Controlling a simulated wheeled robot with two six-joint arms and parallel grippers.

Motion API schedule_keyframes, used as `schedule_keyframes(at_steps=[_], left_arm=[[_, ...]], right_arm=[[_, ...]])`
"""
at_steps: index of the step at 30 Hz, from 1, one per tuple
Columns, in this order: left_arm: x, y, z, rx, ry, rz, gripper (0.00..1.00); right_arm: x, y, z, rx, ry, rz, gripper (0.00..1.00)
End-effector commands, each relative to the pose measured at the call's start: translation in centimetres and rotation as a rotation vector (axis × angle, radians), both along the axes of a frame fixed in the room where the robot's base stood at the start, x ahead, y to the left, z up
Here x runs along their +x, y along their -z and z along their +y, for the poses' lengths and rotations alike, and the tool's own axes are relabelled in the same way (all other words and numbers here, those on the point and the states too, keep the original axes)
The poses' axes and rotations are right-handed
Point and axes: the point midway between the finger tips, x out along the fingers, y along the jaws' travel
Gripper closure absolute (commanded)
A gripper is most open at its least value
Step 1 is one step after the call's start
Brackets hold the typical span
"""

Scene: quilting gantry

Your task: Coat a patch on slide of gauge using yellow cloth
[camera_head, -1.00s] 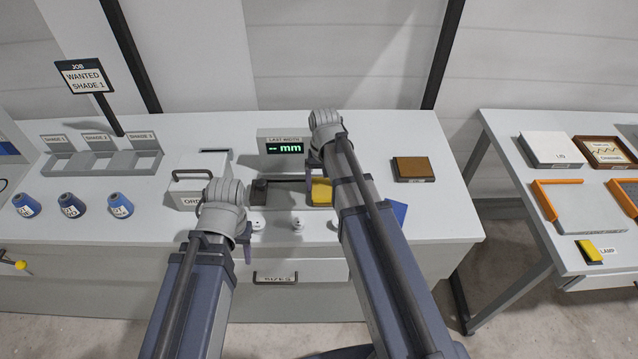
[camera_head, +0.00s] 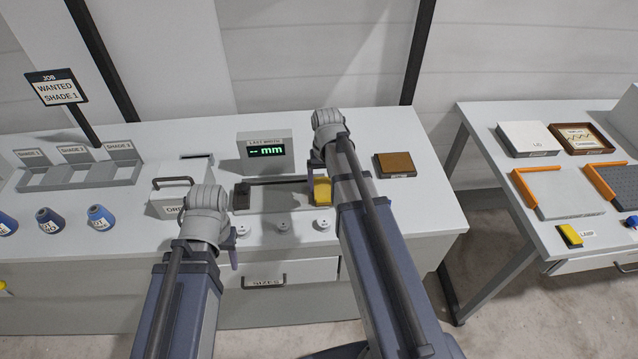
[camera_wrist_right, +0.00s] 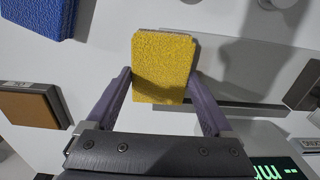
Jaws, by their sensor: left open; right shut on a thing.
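The yellow cloth (camera_head: 322,191) is a thick textured pad in my right gripper (camera_head: 318,172). In the right wrist view it sits between the two fingers of that gripper (camera_wrist_right: 163,88). The gauge has a green "-- mm" display (camera_head: 266,151) and a pale bed with a slide rail (camera_head: 278,182) in front of it. A dark block (camera_head: 241,196) is at the rail's left end. The cloth is over the rail's right end; I cannot tell whether it touches. My left gripper (camera_head: 232,256) is open, mostly hidden behind its wrist, near the counter's front edge.
A blue cloth (camera_wrist_right: 38,18) and a brown pad (camera_head: 394,164) lie right of the gauge. Several knobs line the counter front. A second table (camera_head: 490,190) stands right, across a floor gap.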

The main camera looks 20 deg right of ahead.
Motion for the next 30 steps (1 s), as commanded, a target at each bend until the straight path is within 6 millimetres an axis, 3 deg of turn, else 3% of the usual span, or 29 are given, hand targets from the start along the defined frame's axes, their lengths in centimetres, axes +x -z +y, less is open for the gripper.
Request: schedule_keyframes(at_steps=[11, 23, 30], left_arm=[[0.0, -0.1, 0.0, 0.0, 0.0, 0.0, 0.5], [0.0, 0.0, 0.0, 0.0, 0.0, 0.0, 0.5], [0.0, 0.0, 0.0, 0.0, 0.0, 0.0, 0.5]], right_arm=[[0.0, -0.1, 0.1, -0.003, 0.0, 0.001, 0.58], [0.9, 0.0, 2.9, -0.002, -0.001, 0.001, 0.58], [1.0, 0.0, 3.3, -0.001, 0.0, 0.0, 0.58]])
